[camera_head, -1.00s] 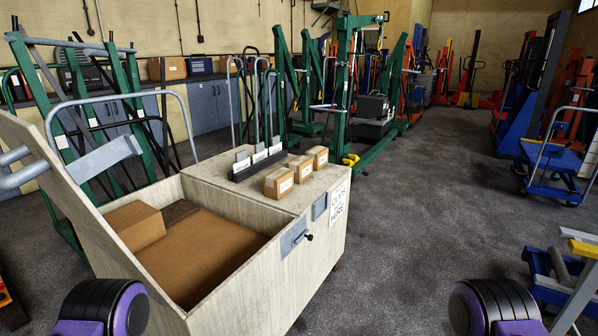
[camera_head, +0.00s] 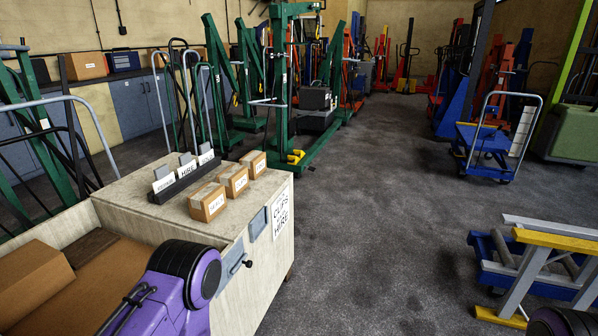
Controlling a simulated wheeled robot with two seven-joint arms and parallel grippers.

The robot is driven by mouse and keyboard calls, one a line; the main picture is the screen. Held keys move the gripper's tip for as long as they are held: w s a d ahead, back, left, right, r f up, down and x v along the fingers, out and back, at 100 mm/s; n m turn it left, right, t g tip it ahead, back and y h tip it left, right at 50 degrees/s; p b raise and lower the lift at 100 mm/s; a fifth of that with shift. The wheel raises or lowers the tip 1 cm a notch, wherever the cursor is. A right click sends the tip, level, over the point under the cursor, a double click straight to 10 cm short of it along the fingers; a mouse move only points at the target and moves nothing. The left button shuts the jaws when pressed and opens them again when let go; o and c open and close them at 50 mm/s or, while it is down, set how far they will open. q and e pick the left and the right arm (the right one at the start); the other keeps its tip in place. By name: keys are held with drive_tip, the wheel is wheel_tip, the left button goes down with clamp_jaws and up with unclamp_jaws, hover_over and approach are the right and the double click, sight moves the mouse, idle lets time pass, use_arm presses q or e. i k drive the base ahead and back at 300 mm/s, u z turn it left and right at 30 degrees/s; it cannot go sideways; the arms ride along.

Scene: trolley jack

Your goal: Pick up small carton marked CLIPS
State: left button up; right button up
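Three small brown cartons stand in a row on the pale top of a wooden chest: a near one (camera_head: 207,202), a middle one (camera_head: 233,181) and a far one (camera_head: 253,164). Each has a white label, but the print is too small to read surely, so I cannot tell which is marked CLIPS. A white sign (camera_head: 281,212) on the chest's side seems to read CLIPS and HIRE. Purple and black parts of my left arm show at lower left, in front of the chest. A small part of my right arm shows at the lower right corner. Neither gripper is in view.
A dark rack (camera_head: 184,179) with upright cards stands left of the cartons. The chest's open bin holds larger cardboard boxes (camera_head: 32,277). A green hoist (camera_head: 281,90) stands behind. Blue-and-yellow equipment (camera_head: 540,265) lies at right. Grey floor (camera_head: 385,190) between is clear.

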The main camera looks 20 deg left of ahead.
sight(234, 178)
drive_tip(key=z, duration=0.55)
drive_tip(key=i, duration=2.35)
drive_tip(key=u, duration=1.35)
drive_tip(key=i, duration=0.8)
drive_tip(key=u, duration=0.85)
